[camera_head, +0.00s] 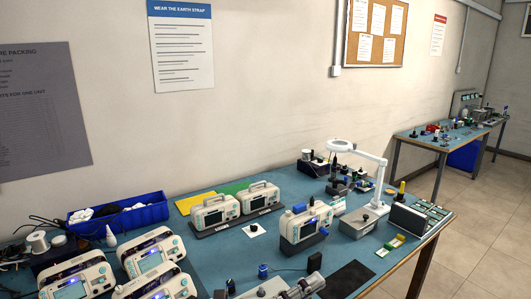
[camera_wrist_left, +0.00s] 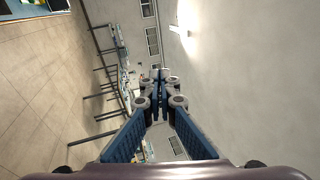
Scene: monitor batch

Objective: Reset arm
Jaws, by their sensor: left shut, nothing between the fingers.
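My left gripper (camera_wrist_left: 160,76) is shut and empty in the left wrist view. Its blue-padded fingers meet in the middle of that picture, with only the room beyond them. My right gripper is in neither view.
White monitors (camera_head: 152,253) stand at the front left, with others (camera_head: 214,212) further back. A blue bin (camera_head: 120,220) sits at the back left. A white lamp (camera_head: 372,157) rises at the right. A second bench (camera_head: 445,136) stands beyond open floor.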

